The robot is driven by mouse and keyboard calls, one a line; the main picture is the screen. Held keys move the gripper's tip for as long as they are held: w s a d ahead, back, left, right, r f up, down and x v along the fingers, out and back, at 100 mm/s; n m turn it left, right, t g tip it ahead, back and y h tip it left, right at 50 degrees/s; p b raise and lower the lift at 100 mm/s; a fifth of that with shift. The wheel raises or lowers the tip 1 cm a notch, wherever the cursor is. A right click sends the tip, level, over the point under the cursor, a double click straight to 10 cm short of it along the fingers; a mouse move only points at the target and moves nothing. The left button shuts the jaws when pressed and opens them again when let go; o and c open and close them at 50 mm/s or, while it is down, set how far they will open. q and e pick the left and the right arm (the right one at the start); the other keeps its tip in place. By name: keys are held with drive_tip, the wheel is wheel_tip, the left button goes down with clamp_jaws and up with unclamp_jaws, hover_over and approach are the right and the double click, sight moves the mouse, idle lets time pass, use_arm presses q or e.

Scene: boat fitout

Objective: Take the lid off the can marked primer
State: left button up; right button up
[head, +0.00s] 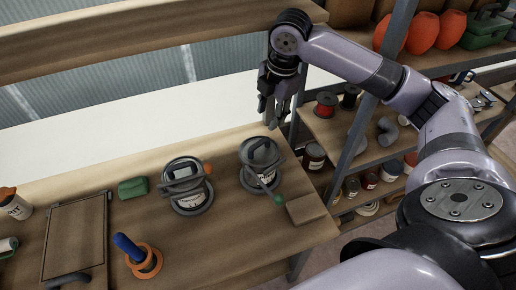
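Two grey cans with dark, handled tops stand on the wooden bench. The left can (189,187) has a white label. The right can (261,165) also shows part of a pale label. The lettering is too small to read, so I cannot tell which is marked primer. My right gripper (273,117) hangs fingers-down above and behind the right can, apart from it. Its fingers look spread with nothing between them. My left gripper is not in view.
A thin green-ended tool (277,199) lies against the right can, near a brown block (306,208). A green block (133,187), an orange-based blue-handled item (143,259) and a framed panel (75,240) are on the left. A stocked shelf rack (347,137) stands right.

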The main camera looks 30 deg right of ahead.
drive_tip(key=p, duration=0.2)
hover_over(259, 142)
drive_tip(key=s, duration=0.2)
wheel_tip(259, 142, down, 8)
drive_tip(key=shift+d+f, duration=0.2)
drive_tip(key=shift+f, duration=0.3)
drive_tip(key=shift+w+f, duration=0.2)
drive_tip(key=shift+f, duration=0.2)
drive_tip(key=f+p, duration=0.1)
drive_tip(key=w+f, duration=0.1)
drive_tip(key=f, duration=0.1)
drive_tip(key=shift+w+a+f+p, duration=0.15)
drive_tip(key=shift+f+p, duration=0.1)
drive_tip(key=shift+p, duration=0.15)
drive_tip(key=shift+w+f, duration=0.1)
drive_tip(key=shift+f, duration=0.35)
drive_tip(key=shift+c, duration=0.2)
clamp_jaws()
